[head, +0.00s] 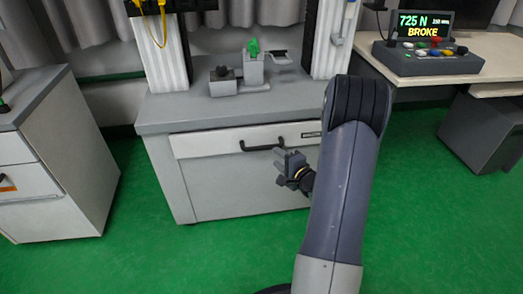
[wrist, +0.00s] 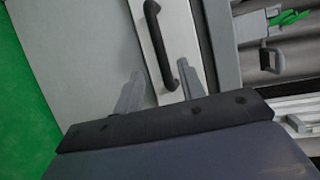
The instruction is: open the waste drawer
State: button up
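The waste drawer (head: 215,143) is a pale front panel with a label, set at the top of the grey cabinet under the drop tower. It looks closed. Its black bar handle (head: 263,147) runs across the front; in the wrist view the handle (wrist: 158,45) runs steeply down between my fingertips. My gripper (head: 281,160) is just below and in front of the handle in the head view. Its two fingers are spread apart in the wrist view (wrist: 158,88), one on each side of the handle's lower end. I cannot tell whether they touch it.
The tower's base with a green piece (head: 254,47) stands on the cabinet top. A second cabinet (head: 60,160) is at the left. A desk (head: 490,65) with a control box (head: 428,60) reading "725 N BROKE" is at the right. Green floor (head: 420,220) is clear in front.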

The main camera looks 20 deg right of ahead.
aim_at(266, 149)
jog(key=b+x, duration=0.2)
jog(key=x, duration=0.7)
jog(key=shift+w+b, duration=0.15)
jog(key=shift+b, duration=0.2)
grip_shut()
